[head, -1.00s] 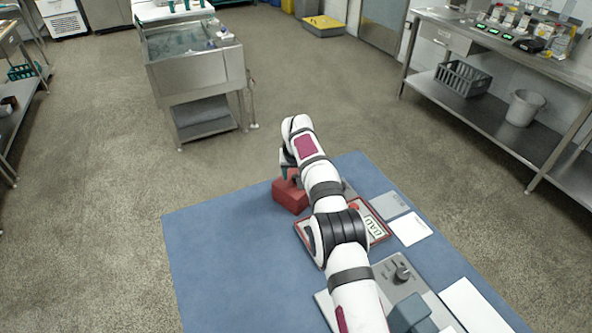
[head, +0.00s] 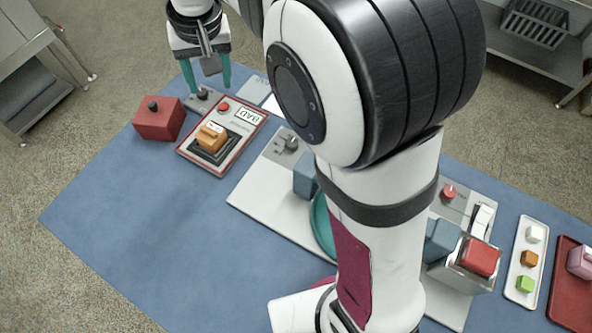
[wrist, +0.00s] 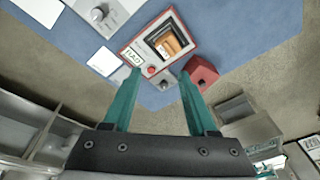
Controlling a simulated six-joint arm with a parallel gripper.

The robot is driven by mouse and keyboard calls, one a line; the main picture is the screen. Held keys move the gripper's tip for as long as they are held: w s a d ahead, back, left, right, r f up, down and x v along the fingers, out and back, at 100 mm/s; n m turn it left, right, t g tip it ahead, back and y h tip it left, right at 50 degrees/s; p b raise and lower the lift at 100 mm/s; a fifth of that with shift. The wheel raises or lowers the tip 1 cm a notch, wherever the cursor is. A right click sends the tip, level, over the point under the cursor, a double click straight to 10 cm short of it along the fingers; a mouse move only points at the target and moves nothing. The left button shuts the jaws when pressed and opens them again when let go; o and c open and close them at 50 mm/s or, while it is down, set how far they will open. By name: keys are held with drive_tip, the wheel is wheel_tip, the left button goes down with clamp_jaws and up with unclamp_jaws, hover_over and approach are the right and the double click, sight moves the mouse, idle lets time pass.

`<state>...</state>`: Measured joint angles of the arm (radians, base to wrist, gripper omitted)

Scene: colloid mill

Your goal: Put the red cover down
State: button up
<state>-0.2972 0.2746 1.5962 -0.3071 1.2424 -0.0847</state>
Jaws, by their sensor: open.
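The red cover (head: 158,118), a red box with a black knob on top, rests on the blue mat (head: 120,205) at the left in the head view. It stands just left of the red-rimmed panel (head: 186,146) marked BAD, apart from it. In the wrist view the cover (wrist: 203,74) is right of the panel. My gripper (head: 208,82) is open and empty, with its teal fingers apart, above the far edge of the mat and clear of the cover. Its fingers (wrist: 159,76) also show in the wrist view. An orange block (head: 211,137) sits exposed in the panel's black recess.
A grey unit with a knob (head: 203,97) adjoins the panel's far side. A tray with small blocks (head: 526,262) and a red tray (head: 570,308) are at the right. My arm hides the middle of the bench. The left front of the mat is clear.

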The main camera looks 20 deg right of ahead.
drive_tip(key=s+d+f+m, duration=0.1)
drive_tip(key=s+d+m, duration=0.1)
drive_tip(key=s, duration=0.7)
drive_tip(key=s+d+f+m+g, duration=0.1)
drive_tip(key=s+d, duration=0.3)
drive_tip(key=s, duration=0.6)
drive_tip(key=s+d+f+m+g, duration=0.1)
drive_tip(key=s+d+f+m, duration=0.1)
drive_tip(key=s, duration=0.7)
drive_tip(key=shift+s+d+f+m+y, duration=0.25)
drive_tip(key=shift+d+f+m+y, duration=0.2)
drive_tip(key=shift+d, duration=0.55)
